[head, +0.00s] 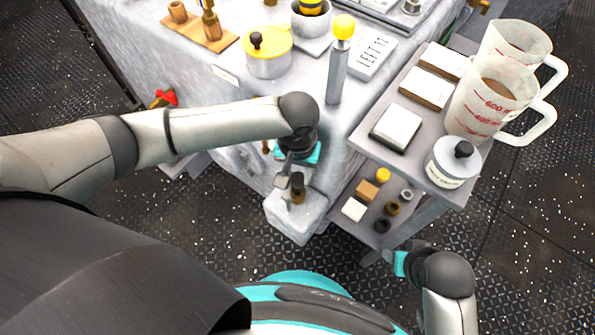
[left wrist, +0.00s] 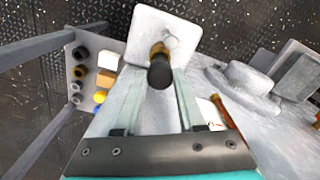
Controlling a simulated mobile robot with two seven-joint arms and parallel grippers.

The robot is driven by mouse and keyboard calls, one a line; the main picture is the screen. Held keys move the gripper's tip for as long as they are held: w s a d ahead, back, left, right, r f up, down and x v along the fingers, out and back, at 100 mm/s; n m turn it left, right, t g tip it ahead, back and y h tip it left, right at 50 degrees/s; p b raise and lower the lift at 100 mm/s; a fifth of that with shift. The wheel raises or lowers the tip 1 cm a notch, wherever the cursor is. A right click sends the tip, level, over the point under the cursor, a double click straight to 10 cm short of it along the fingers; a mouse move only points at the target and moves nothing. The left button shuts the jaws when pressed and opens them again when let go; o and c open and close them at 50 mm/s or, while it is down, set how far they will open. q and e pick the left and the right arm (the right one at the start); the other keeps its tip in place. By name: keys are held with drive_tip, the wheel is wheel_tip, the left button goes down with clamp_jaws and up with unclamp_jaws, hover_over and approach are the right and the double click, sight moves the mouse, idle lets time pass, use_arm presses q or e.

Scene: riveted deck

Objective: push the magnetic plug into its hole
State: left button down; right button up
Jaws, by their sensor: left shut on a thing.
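The plug has a black round head (left wrist: 160,74) and a brass-coloured body (left wrist: 158,49); the plug (head: 298,188) is small and dark in the head view. My left gripper (left wrist: 161,80) is shut on it, one finger on each side. The plug is over the pale block (head: 292,222), which also fills the top middle of the left wrist view (left wrist: 150,24). A faint round mark (left wrist: 171,38) shows on the block beside the plug. The hole itself is hard to make out, and I cannot tell whether the plug's tip touches the block. My right gripper (head: 378,258) is low at the right, its fingers unclear.
A grey bench (head: 225,95) behind the block bears a yellow-lidded pot (head: 268,62) and a yellow-topped post (head: 338,75). A cart (head: 365,140) at the right holds measuring jugs (head: 490,95) and a white jar (head: 452,165). Its lower shelf has several small parts.

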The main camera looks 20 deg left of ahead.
use_arm(q)
drive_tip(key=shift+f, duration=1.6)
drive_tip(key=shift+c, duration=2.1)
unclamp_jaws()
